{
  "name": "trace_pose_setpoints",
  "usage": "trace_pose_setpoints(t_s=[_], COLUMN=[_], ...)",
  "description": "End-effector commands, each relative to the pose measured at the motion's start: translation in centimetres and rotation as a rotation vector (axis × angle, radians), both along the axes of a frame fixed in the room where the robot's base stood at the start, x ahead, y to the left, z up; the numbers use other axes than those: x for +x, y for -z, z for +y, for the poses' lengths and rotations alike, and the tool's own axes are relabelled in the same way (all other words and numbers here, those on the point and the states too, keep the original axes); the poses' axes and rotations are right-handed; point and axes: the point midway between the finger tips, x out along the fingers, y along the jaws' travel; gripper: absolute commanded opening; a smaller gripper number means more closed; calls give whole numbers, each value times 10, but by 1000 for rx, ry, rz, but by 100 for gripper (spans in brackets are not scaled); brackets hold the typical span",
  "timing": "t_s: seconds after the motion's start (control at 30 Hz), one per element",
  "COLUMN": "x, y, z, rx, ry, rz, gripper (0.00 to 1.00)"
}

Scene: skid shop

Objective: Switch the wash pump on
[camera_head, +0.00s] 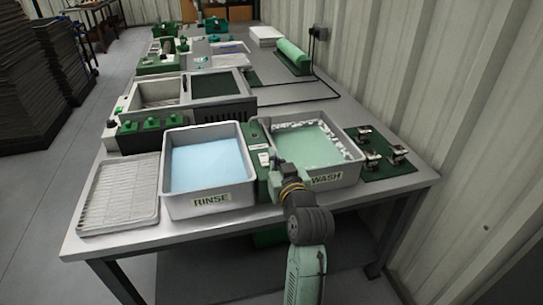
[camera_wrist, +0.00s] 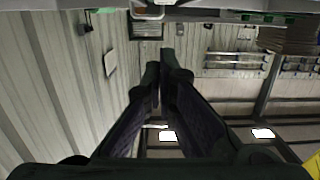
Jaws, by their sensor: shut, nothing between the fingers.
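The wash tray (camera_head: 345,172), labelled WASH, holds pale green liquid with white foam along its edges. A narrow green unit (camera_head: 254,134) stands between it and the rinse tray (camera_head: 168,190); it has a pale patch on top, and I cannot make out its switch or the switch's position. My gripper (camera_head: 275,163) is at the front of this unit, by the wash tray's near left corner; I cannot tell whether it touches. In the wrist view my gripper (camera_wrist: 160,75) has its dark fingers together and empty. My arm and gripper hide the unit's front part.
A grey ribbed rack (camera_head: 120,195) lies left of the rinse tray. A green mat (camera_head: 385,168) with small metal parts lies right of the wash tray. A screen unit (camera_head: 223,83) with green knobs stands behind. The corrugated wall closes the right side.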

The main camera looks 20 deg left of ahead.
Motion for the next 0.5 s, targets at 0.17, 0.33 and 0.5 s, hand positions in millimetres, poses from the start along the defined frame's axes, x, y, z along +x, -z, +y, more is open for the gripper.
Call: trace_pose_setpoints(t_s=[0.17,0.33,0.5], x=[-27,-40,-42], y=[-1,-5,-6], z=[-19,-28,-29], rx=[0,0,1], ry=[2,2,0], rz=[-1,-1,-1], gripper=[0,0,0])
